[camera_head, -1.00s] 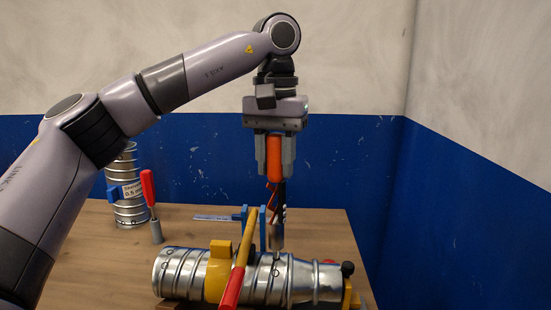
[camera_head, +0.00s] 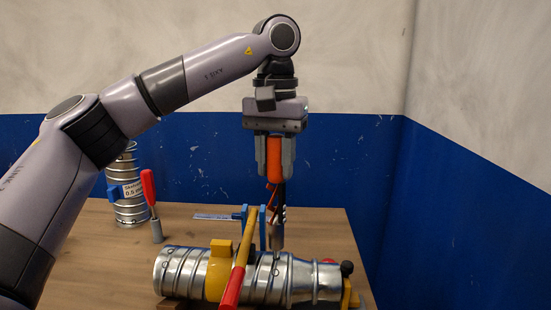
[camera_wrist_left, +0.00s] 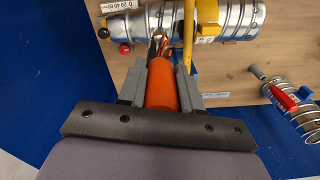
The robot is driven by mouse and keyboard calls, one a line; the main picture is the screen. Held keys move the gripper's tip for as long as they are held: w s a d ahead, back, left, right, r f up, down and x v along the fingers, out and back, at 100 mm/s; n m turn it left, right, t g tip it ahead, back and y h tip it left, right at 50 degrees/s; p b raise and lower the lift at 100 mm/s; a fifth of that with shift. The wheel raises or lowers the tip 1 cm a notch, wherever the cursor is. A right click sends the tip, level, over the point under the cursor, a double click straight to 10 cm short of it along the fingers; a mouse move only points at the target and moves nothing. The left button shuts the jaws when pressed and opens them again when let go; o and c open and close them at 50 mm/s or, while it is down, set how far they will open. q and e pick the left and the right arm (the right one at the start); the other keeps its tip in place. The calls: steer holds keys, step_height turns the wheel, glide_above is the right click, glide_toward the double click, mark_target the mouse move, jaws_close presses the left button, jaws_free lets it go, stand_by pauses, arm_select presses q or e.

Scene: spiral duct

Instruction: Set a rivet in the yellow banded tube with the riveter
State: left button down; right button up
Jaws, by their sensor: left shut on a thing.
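The yellow banded tube (camera_head: 185,271) is a shiny ribbed metal duct lying across the front of the table, with a yellow band (camera_head: 218,276) around it. It also shows at the top of the left wrist view (camera_wrist_left: 150,20). My left gripper (camera_head: 274,172) points down above the tube, shut on the orange handle of the riveter (camera_head: 275,150). The riveter's grey nose (camera_head: 277,237) points down at the tube's upper side, right of the yellow band. I cannot tell whether it touches. The orange handle also shows in the left wrist view (camera_wrist_left: 162,86). My right gripper is not in view.
A yellow bar with a red grip (camera_head: 232,288) crosses in front of the tube. Blue upright jaws (camera_head: 262,225) stand behind it. A labelled metal duct (camera_head: 127,205) and a red-handled tool (camera_head: 149,190) stand at the back left. The table's right rear is clear.

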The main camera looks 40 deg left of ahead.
mark_target(276, 135)
arm_select(q)
steer(key=shift+f, duration=0.25)
steer(key=shift+w+r+p, duration=0.15)
steer(key=shift+r+p, duration=0.15)
steer(key=shift+r, duration=3.35)
